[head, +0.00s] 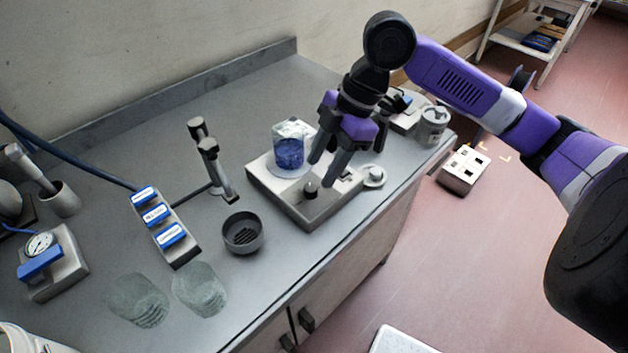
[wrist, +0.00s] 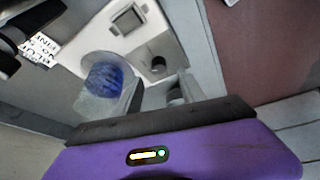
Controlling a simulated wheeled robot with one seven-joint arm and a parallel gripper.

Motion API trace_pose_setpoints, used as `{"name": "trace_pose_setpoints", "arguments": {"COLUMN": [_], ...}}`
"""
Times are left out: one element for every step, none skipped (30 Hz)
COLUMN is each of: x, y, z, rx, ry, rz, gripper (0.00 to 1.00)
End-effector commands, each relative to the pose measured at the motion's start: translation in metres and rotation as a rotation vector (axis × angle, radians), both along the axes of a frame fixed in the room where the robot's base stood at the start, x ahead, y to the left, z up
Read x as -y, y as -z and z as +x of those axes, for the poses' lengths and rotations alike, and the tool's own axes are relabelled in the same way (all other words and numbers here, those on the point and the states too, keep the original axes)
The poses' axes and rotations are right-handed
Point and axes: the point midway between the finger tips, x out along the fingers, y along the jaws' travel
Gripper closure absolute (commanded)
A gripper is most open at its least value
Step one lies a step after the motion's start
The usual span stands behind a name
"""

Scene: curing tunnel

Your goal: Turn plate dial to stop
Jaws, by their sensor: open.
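The plate (head: 285,207) is a pale grey, box-shaped unit on the bench, with a clear beaker of blue contents (head: 289,153) on its round top. The plate dial (head: 310,189) is a small dark knob on the front part of the plate. It also shows in the wrist view (wrist: 157,64), beside the beaker and a square panel. My gripper (head: 326,168) points down over the plate, its fingers apart and empty. Its fingertips look just above and behind the dial, apart from it. Any mark on the dial is too small to read.
A dark round cup (head: 242,233), a rack with blue labels (head: 166,228) and a stand (head: 211,165) are left of the plate. Glass dishes (head: 200,289) lie at front left. A small round grey item (head: 374,176) is close on the right, near the bench edge.

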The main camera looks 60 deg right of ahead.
Motion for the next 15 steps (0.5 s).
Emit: {"name": "trace_pose_setpoints", "arguments": {"x": [-0.003, -0.004, -0.006, -0.007, -0.009, -0.010, -0.011, -0.012, -0.013, -0.013, -0.014, -0.015, -0.015, -0.016, -0.016], "y": [0.008, 0.012, 0.018, 0.022, 0.026, 0.031, 0.034, 0.037, 0.041, 0.043, 0.045, 0.047, 0.048, 0.048, 0.049], "z": [0.002, 0.003, 0.005, 0.006, 0.007, 0.009, 0.010, 0.011, 0.012, 0.012, 0.013, 0.013, 0.013, 0.014, 0.014], "rx": [-0.001, -0.002, 0.000, -0.001, -0.001, -0.001, 0.000, 0.000, 0.000, 0.001, 0.001, 0.001, 0.001, 0.002, 0.002], "ry": [0.000, 0.000, 0.001, 0.001, 0.000, 0.001, 0.001, 0.001, 0.002, 0.002, 0.001, 0.001, 0.001, 0.001, 0.001], "rz": [0.002, 0.003, 0.003, 0.003, 0.002, 0.002, 0.003, 0.003, 0.001, 0.001, 0.001, 0.002, 0.002, 0.001, 0.001], "gripper": [0.52, 0.52, 0.52, 0.52, 0.52, 0.52, 0.52, 0.52, 0.52, 0.52, 0.52, 0.52, 0.52, 0.52, 0.52]}}
